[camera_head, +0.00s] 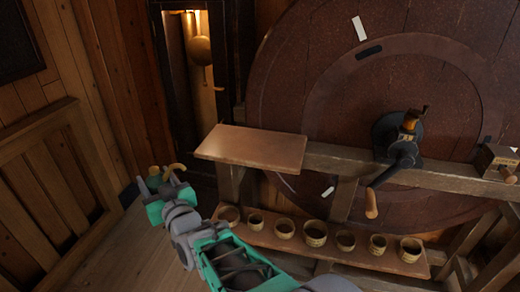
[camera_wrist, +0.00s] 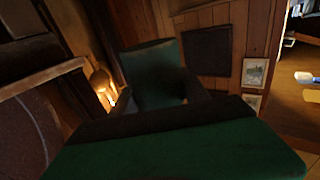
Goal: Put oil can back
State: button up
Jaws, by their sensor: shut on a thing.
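My gripper (camera_head: 164,178) is in the lower left of the head view, in front of and left of the wooden shelf board.
A bare wooden shelf (camera_head: 255,147) stands right of my gripper. Below it, a lower board (camera_head: 330,250) bears several small bowls (camera_head: 285,228). A big wheel (camera_head: 300,90) with a crank (camera_head: 398,160) is behind. A copper pendulum-like thing (camera_head: 200,52) hangs in a lit niche.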

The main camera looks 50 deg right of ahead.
jog(key=s+d+r+m+g+h+b, duration=0.1)
jog(key=s+d+r+m+h, duration=0.2)
jog(key=d, duration=0.8)
jog(key=s+d+r+m+g+h+b, duration=0.1)
jog(key=s+d+r+h, duration=0.35)
jog(key=d, duration=0.75)
jog(key=s+d+r+m+g+b, duration=0.1)
jog(key=s+d+r, duration=0.35)
jog(key=s, duration=0.25)
jog(key=s+d+r+m+g+b, duration=0.1)
jog(key=s+d+r+g, duration=0.15)
jog(key=s+d, duration=0.4)
jog(key=shift+t+h, duration=0.35)
jog(key=shift+t, duration=0.1)
jog(key=w+f+p, duration=0.1)
jog(key=w+f, duration=0.2)
jog(key=w, duration=0.1)
jog(key=w+f+p, duration=0.1)
jog(key=w+f, duration=0.2)
jog(key=w, duration=0.1)
jog(key=w+f+p, duration=0.1)
jog(key=w+f, duration=0.2)
jog(key=w, duration=0.1)
jog(key=shift+w+d+f, duration=0.2)
jog(key=shift+w+d, duration=0.1)
jog(key=shift+w, duration=0.05)
notch_tip(320, 180, down, 3)
jog(key=shift+d+r, duration=0.1)
jog(key=shift+s, duration=0.1)
